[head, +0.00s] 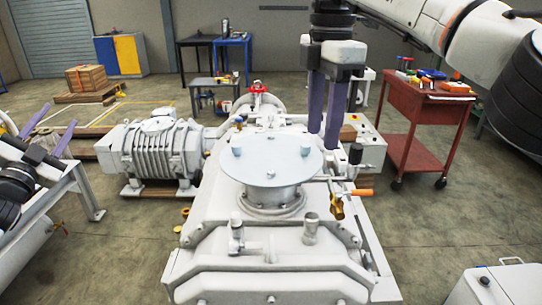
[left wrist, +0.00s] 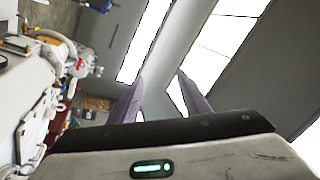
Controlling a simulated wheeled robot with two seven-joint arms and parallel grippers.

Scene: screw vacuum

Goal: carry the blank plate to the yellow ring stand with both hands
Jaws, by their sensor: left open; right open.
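The blank plate (head: 270,165) is a pale round disc lying flat on the neck of the grey pump in the middle of the head view. It has two blue-grey knobs (head: 304,147) on its far part, left and right. My right gripper (head: 323,138) points down, open and empty, above and beyond the plate's right side. My left gripper (head: 61,113) is at the far left, well away from the plate, fingers pointing up. In the left wrist view its purple fingers (left wrist: 160,90) are apart with nothing between them.
A grey motor unit (head: 160,155) stands left of the pump. A valve with an orange handle (head: 358,192) sticks out right of the plate. A red trolley (head: 425,110) with small items stands at right. A grey box (head: 497,285) is at lower right. Open floor lies between.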

